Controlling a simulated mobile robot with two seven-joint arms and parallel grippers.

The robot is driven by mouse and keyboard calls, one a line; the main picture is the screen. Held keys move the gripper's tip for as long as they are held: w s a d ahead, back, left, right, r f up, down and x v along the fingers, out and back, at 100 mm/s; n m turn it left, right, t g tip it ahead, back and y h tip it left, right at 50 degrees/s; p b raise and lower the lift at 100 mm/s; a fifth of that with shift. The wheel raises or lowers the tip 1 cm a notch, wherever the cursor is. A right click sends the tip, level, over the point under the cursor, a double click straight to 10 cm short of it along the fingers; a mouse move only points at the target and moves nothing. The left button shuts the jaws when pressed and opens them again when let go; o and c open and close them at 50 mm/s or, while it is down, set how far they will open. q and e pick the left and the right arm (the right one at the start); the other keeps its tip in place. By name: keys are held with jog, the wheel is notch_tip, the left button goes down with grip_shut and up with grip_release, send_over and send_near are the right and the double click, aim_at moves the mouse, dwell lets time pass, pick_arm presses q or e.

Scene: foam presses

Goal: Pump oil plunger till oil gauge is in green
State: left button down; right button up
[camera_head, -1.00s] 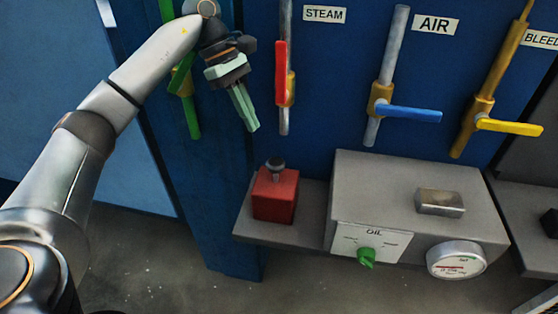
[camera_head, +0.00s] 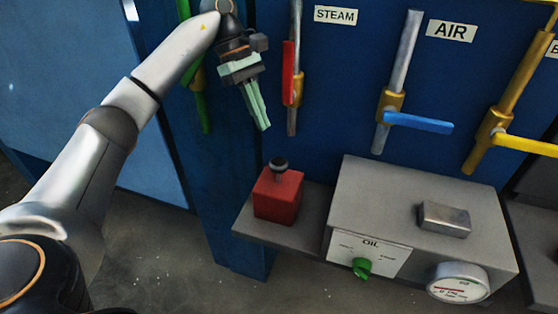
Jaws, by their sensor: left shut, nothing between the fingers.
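The oil plunger, a dark round knob (camera_head: 278,164) on a short stem, stands up from a red block (camera_head: 277,196) on a grey shelf. The oil gauge (camera_head: 459,283) is a round white dial on the front of the grey box at lower right. Its needle is too small to read. A green knob (camera_head: 362,268) sits on the white OIL plate (camera_head: 370,251). My left gripper (camera_head: 266,128) is shut and empty. It points down in front of the blue panel, above the plunger in the picture and apart from it. My right gripper is not in view.
A red-handled STEAM pipe (camera_head: 288,75), a blue AIR lever (camera_head: 418,122) and a yellow lever (camera_head: 524,144) stick out from the blue panel. A green pipe (camera_head: 200,95) is behind my left arm. A metal block (camera_head: 444,218) lies on the grey box (camera_head: 385,195).

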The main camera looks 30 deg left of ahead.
aim_at(278, 161)
pick_arm(q)
jog(key=b+x, duration=0.5)
jog(key=shift+f, duration=0.25)
jog(key=shift+d+f+b, duration=0.2)
jog(key=shift+f+b, duration=0.1)
jog(key=shift+b, duration=0.2)
jog(key=shift+d+f, duration=0.1)
jog(key=shift+f, duration=0.15)
jog(key=shift+d+f+b, duration=0.1)
jog(key=shift+d+b, duration=0.05)
jog(key=shift+b, duration=0.2)
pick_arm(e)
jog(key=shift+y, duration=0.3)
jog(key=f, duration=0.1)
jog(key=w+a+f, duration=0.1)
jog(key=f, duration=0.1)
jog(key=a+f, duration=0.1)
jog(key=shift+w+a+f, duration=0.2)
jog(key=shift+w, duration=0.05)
